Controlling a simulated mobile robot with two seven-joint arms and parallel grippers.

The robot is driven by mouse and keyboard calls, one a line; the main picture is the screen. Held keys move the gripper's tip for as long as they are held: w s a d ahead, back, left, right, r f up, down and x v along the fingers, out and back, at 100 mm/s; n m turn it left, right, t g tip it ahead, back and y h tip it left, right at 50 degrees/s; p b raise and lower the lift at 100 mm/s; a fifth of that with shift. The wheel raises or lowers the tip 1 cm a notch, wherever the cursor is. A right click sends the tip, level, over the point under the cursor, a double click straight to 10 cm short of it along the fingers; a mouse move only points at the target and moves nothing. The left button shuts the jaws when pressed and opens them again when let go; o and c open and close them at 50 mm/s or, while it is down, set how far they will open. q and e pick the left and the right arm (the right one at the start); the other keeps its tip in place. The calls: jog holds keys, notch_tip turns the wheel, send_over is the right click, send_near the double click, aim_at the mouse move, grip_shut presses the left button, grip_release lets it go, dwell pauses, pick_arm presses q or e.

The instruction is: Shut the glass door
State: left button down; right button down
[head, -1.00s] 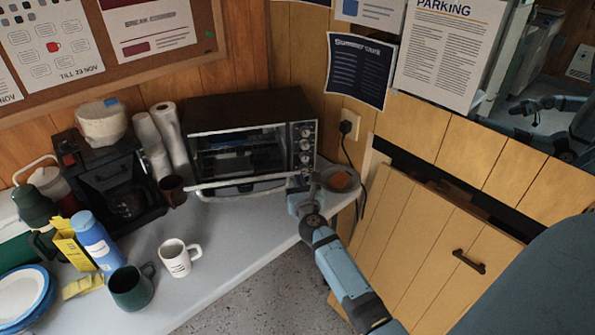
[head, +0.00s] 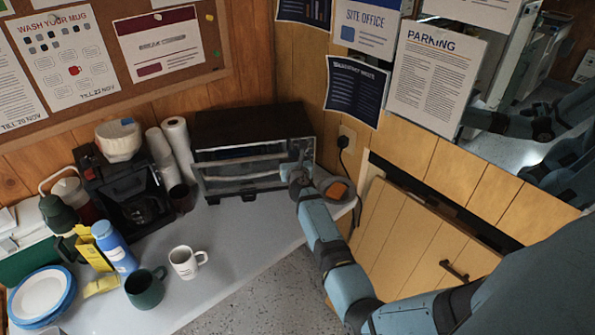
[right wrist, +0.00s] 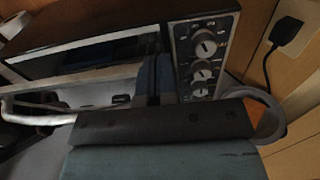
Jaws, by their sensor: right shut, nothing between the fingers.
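The toaster oven (head: 252,125) stands at the back of the counter, with its knobs on the right of its front. Its glass door (head: 235,172) is tilted up but ajar, and a dark gap shows above it. In the right wrist view the pale door bar (right wrist: 70,82) runs left from my fingers, with the handle (right wrist: 40,119) lower left. My right gripper (head: 298,160) is shut and empty at the door's right end, partly covering the knobs; its fingers also show in the right wrist view (right wrist: 153,80). Whether they touch the door is unclear. My left gripper is out of view.
A small dish with an orange item (head: 337,190) lies right of the gripper. A coffee maker (head: 130,190), paper rolls (head: 177,145), white mug (head: 187,262) and green mug (head: 145,288) stand to the left. The counter before the oven is clear (head: 235,225).

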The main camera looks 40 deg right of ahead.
jog(key=x, duration=0.2)
jog(key=shift+w+a+r, duration=0.1)
jog(key=shift+w, duration=0.35)
jog(key=shift+w+r, duration=0.2)
jog(key=shift+w, duration=0.05)
jog(key=shift+w+d+r+b, duration=0.1)
jog(key=shift+d+r+b, duration=0.05)
jog(key=shift+d+b, duration=0.2)
jog(key=shift+w+d, duration=0.1)
pick_arm(q)
jog(key=shift+w+f, duration=0.15)
jog(key=shift+w, duration=0.35)
pick_arm(e)
jog(key=shift+w, duration=0.25)
jog(key=shift+r, duration=0.15)
